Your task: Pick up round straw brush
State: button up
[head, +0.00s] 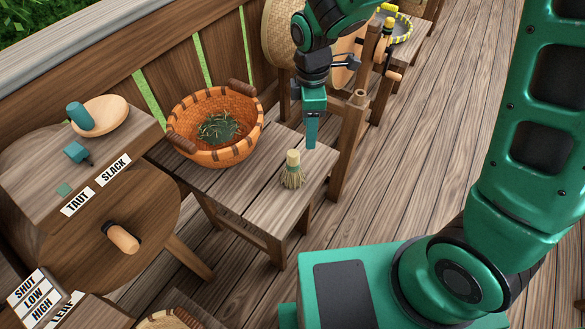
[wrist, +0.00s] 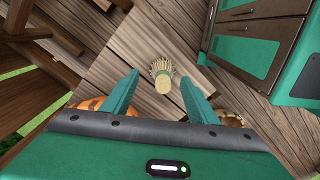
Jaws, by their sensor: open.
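The round straw brush (head: 292,172) stands upright near the right end of a small wooden table, its pale round handle up and its straw bristles fanned out below. It also shows in the wrist view (wrist: 162,74), ahead of and between the fingertips. My gripper (head: 311,132) is above the table, slightly right of and beyond the brush, pointing down. In the wrist view my gripper (wrist: 160,92) has its two teal fingers spread apart with nothing between them. The fingers do not appear to touch the brush.
An orange woven basket (head: 215,155) with green leaves inside stands on the same table, left of the brush. A wooden post (head: 350,140) rises right of the table. A wooden cabinet with TAUT and SLACK labels (head: 95,185) is at left. The table between basket and brush is clear.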

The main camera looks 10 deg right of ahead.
aim_at(292, 152)
jog(key=a, duration=0.1)
jog(key=a+f+n, duration=0.2)
jog(key=a, duration=0.1)
jog(key=shift+s, duration=0.2)
jog(key=f, duration=0.4)
jog(key=shift+a+f, duration=0.2)
jog(key=shift+s+d+f, duration=0.1)
jog(key=shift+s+f, duration=0.05)
jog(key=shift+f, duration=1.5)
jog(key=shift+s+d+f, duration=0.1)
jog(key=shift+f, duration=1.5)
jog(key=c, duration=1.1)
